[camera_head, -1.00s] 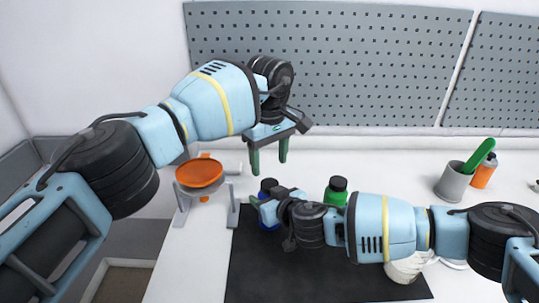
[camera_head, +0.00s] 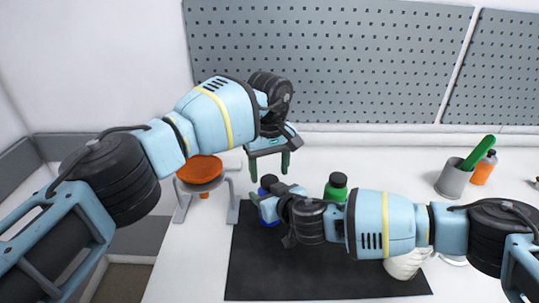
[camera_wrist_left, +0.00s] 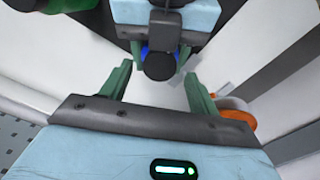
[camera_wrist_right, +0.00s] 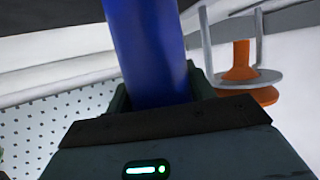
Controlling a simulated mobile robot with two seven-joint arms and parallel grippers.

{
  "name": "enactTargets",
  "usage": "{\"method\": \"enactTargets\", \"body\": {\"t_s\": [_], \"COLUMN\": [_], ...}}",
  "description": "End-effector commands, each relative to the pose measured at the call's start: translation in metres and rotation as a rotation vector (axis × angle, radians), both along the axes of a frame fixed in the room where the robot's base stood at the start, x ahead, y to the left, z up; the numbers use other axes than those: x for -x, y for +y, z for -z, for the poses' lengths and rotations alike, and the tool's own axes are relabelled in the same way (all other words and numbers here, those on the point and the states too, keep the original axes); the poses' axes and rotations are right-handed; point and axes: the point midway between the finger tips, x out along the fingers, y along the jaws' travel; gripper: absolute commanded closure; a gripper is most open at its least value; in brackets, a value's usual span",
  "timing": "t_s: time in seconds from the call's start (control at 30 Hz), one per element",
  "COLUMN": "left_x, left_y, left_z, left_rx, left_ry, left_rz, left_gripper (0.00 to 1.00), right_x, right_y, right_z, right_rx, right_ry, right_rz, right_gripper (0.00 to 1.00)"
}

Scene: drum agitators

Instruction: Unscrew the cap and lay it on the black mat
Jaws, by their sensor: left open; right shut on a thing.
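A blue bottle with a black cap (camera_head: 269,181) stands near the mat's back left edge, its body mostly hidden by my right gripper. My right gripper (camera_head: 266,206) is shut on the blue bottle from the right; the blue body (camera_wrist_right: 150,45) fills the space between its fingers in the right wrist view. My left gripper (camera_head: 269,164) is open and empty just above the cap, fingers pointing down. In the left wrist view the cap (camera_wrist_left: 159,66) shows between the open fingers, without visible contact. The black mat (camera_head: 290,272) lies on the table, partly covered by my right arm.
A green bottle (camera_head: 336,188) with a black cap stands right of the blue one. An orange bowl-like thing (camera_head: 200,170) rests on a grey stand at left. A white mug (camera_head: 404,265), a grey cup (camera_head: 453,180) and an orange bottle (camera_head: 484,169) are at right. The front mat is clear.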

Motion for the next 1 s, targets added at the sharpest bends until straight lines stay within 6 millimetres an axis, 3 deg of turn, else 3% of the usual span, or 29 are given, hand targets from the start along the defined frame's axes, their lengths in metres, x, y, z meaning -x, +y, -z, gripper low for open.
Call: {"method": "enactTargets", "body": {"t_s": [0.2,0.57,0.9,1.0], "left_x": [0.000,0.000,0.000,0.000], "left_y": [0.000,0.000,0.000,0.000], "left_z": [0.020,0.024,0.023,0.023], "left_rx": [0.000,0.000,0.000,0.000], "left_ry": [0.001,0.000,0.000,-0.001], "left_rz": [-0.001,-0.001,-0.001,-0.009], "left_gripper": [0.39,0.40,0.85,0.86], "right_x": [0.000,0.000,0.000,0.000], "right_y": [0.000,0.000,0.000,0.000], "right_z": [0.001,0.001,0.001,0.001], "right_rx": [0.001,0.001,0.001,0.001], "right_ry": [0.001,0.001,0.001,0.001], "right_rz": [0.000,0.000,0.000,0.000], "right_gripper": [1.00,1.00,1.00,1.00]}}
